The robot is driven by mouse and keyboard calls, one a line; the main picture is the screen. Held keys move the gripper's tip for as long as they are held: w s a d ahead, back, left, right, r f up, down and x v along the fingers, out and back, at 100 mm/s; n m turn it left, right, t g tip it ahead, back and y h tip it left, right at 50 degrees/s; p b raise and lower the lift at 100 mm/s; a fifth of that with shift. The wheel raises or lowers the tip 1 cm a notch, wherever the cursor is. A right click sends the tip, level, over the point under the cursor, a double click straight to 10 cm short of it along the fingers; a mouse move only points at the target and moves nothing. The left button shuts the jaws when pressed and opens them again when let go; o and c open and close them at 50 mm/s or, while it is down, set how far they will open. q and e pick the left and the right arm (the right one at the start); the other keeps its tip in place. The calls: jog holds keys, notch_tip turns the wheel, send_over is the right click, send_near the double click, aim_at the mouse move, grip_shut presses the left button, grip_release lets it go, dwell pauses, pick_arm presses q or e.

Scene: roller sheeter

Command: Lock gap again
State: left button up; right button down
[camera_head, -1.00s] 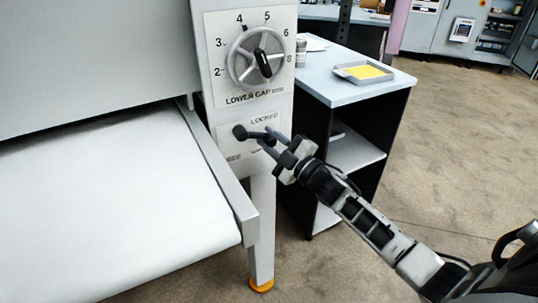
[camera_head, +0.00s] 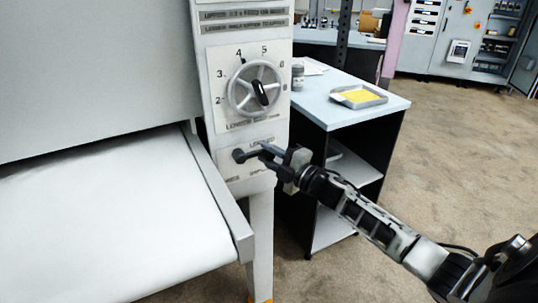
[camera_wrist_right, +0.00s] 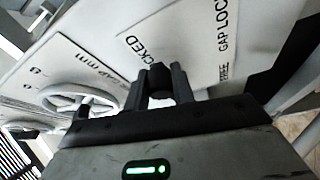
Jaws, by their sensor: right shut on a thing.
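The gap lock plate (camera_head: 230,170) is on the white machine post, below the dial. Its black lever (camera_head: 240,155) has a round dark end at the left and runs right to my right gripper (camera_head: 264,152). The right gripper is shut on the lever's right part. In the right wrist view the fingers (camera_wrist_right: 160,84) stand on both sides of a dark round piece of the lever (camera_wrist_right: 158,74), between the words LOCKED and FREE. The fingers hide part of the lever. My left gripper is not in view.
The gap handwheel (camera_head: 255,88) with its numbered scale is just above the plate. The white sheeter belt (camera_head: 110,215) lies to the left. A side table (camera_head: 345,112) with a yellow-filled tray (camera_head: 358,97) stands behind the right arm. Open floor is at the right.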

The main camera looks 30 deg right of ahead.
jog(key=c, duration=1.2)
grip_release()
jog(key=shift+r, duration=0.1)
jog(key=shift+s+d+f, duration=0.15)
jog(key=shift+s+f, duration=0.05)
jog(key=shift+s, duration=0.25)
jog(key=b+v, duration=0.1)
jog(key=v, duration=1.4)
jog(key=shift+b, duration=0.4)
